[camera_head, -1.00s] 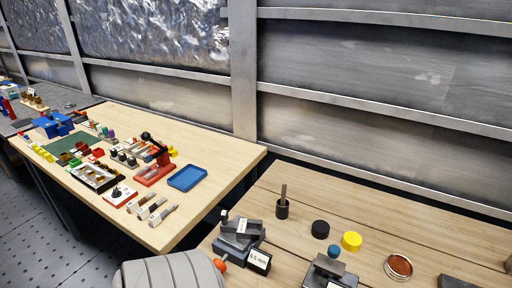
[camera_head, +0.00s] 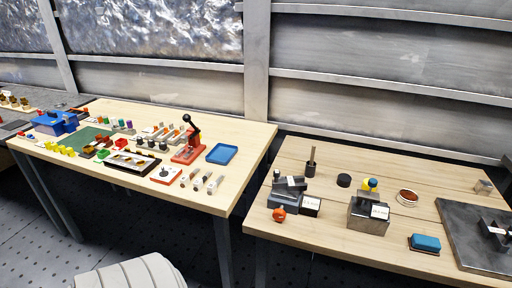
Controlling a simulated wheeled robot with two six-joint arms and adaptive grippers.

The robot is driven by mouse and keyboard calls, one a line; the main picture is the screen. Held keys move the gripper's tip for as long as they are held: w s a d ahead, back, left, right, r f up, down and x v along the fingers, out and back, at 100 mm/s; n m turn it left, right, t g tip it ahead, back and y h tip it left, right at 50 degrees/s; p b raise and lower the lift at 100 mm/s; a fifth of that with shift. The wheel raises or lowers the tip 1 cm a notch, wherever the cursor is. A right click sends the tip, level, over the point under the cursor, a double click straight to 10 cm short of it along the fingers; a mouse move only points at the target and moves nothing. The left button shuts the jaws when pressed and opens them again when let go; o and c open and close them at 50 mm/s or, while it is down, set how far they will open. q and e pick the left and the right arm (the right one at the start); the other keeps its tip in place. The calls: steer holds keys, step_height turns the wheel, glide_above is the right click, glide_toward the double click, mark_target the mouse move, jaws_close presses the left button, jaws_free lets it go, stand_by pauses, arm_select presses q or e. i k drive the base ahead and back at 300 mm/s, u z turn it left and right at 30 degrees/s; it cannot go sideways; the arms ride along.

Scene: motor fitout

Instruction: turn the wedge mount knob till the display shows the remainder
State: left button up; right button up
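On the right bench, a grey stepped wedge mount (camera_head: 288,192) stands near the left front edge. A round orange knob (camera_head: 279,214) is at its front. Its small white display (camera_head: 311,206) faces me; the text is too small to read now. To its right is a second grey block mount (camera_head: 366,218) with a blue knob (camera_head: 373,184) on top and its own white display (camera_head: 380,211), also unreadable. Neither of my grippers is in view.
A black cup with a rod (camera_head: 311,164), a black disc (camera_head: 343,180), a copper-coloured dish (camera_head: 407,197), a blue block (camera_head: 425,243) and a dark plate (camera_head: 470,235) share this bench. A cluttered left bench (camera_head: 245,165) holds a blue tray (camera_head: 221,153). A gap separates the benches' front parts.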

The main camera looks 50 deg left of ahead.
mark_target(279, 214)
steer(key=u, duration=1.2)
